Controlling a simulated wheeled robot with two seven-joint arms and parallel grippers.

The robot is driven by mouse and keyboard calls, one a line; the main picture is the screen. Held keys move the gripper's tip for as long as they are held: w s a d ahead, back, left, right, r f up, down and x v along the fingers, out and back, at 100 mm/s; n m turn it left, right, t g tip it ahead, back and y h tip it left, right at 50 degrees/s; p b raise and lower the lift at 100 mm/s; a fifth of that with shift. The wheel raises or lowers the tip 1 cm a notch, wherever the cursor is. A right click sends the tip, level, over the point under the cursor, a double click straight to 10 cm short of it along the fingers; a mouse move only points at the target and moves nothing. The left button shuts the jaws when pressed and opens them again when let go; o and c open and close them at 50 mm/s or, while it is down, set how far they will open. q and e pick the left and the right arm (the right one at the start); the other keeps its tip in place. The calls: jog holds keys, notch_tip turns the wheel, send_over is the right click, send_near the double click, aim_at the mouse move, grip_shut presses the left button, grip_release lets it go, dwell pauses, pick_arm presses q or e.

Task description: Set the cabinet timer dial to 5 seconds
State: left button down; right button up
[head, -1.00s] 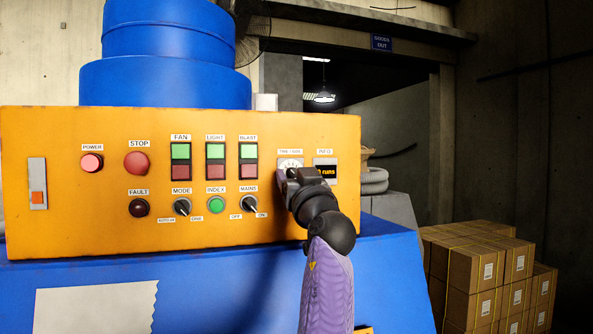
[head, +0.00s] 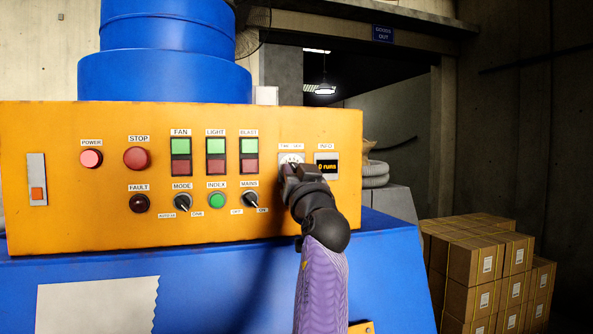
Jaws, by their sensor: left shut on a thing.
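The timer dial (head: 291,159) sits at the right of the orange cabinet panel (head: 100,228), under a small white label. Only the upper part of its pale scale shows; its knob and pointer are hidden behind my gripper, so I cannot read its setting. My left gripper (head: 291,172) is at the dial, shut on its knob, with the black wrist and purple arm coming up from below. My right gripper is not in view.
The mains switch (head: 250,201), green index button (head: 217,199) and blast switch (head: 249,158) lie close to the left. Stacked cartons (head: 480,265) stand at the right.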

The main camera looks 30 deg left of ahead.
pick_arm(q)
jog(key=m+p, duration=0.1)
jog(key=m+t+h+p, duration=0.1)
jog(key=m, duration=0.1)
jog(key=m+h+p, duration=0.1)
jog(key=m, duration=0.1)
jog(key=shift+s+a+r+t, duration=0.1)
jog(key=shift+s+r+t, duration=0.05)
jog(key=shift+r+t, duration=0.25)
jog(key=m+h+p, duration=0.1)
jog(key=m, duration=0.1)
jog(key=shift+m+p, duration=0.3)
jog(key=shift+s+f+m+t+h, duration=0.1)
jog(key=shift+m+t+h, duration=0.3)
jog(key=shift+m+h, duration=0.5)
jog(key=shift+a+m+h+p, duration=0.1)
jog(key=shift+m+h+p, duration=0.4)
jog(key=shift+m, duration=1.6)
jog(key=shift+m+h, duration=0.3)
jog(key=shift+c, duration=2.4)
grip_release()
jog(key=shift+f, duration=0.1)
